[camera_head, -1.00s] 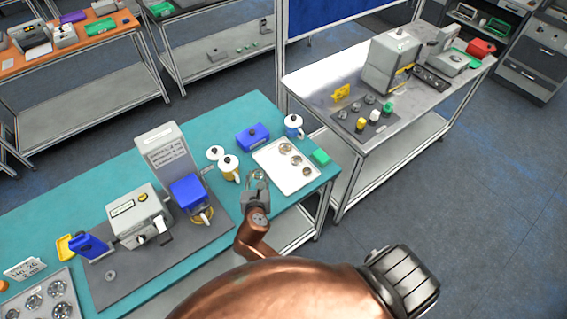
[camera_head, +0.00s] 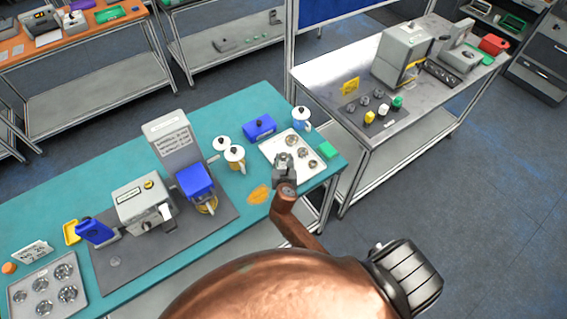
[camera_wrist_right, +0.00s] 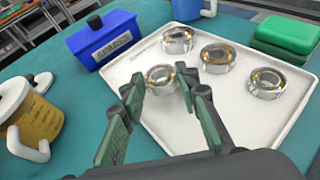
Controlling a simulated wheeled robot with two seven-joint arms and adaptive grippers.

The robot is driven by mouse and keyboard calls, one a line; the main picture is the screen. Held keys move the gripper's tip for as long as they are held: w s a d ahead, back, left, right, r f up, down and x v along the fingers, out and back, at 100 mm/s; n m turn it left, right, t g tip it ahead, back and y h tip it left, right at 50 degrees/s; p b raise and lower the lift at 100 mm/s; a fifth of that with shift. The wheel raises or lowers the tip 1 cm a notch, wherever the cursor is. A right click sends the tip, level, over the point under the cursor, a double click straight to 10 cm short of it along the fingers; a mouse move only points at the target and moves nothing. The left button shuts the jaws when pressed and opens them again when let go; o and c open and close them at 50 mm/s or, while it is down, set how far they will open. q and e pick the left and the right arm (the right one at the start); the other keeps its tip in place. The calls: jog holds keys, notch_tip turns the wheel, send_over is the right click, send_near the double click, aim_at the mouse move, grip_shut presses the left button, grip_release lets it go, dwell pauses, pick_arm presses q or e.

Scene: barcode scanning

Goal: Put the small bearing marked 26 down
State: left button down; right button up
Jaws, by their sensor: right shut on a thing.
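My right gripper (camera_head: 283,158) is over the near left part of a white tray (camera_head: 271,147). In the right wrist view its fingers are shut on a small silver ring bearing (camera_wrist_right: 160,79) with a brownish inner part. The bearing is at or just above the surface of the tray (camera_wrist_right: 200,102); I cannot tell whether it touches. No marking on it can be read. Three other bearings sit on the tray: one at the far side (camera_wrist_right: 178,39), one in the middle (camera_wrist_right: 217,57) and one at the right (camera_wrist_right: 266,82). My left gripper is not in view.
A blue box (camera_wrist_right: 103,38) and a green box (camera_wrist_right: 285,38) flank the tray. A yellow jar with a white lid (camera_head: 235,158) and a blue jar (camera_head: 301,119) stand close by. A blue-topped device (camera_head: 195,180) is further left. An orange patch (camera_head: 258,194) lies on the teal table.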

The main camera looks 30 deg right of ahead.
jog(key=shift+a+f, duration=0.15)
jog(key=shift+f, duration=0.85)
jog(key=shift+f, duration=0.15)
jog(key=o, duration=0.9)
jog(key=shift+r, duration=0.2)
jog(key=v, duration=1.2)
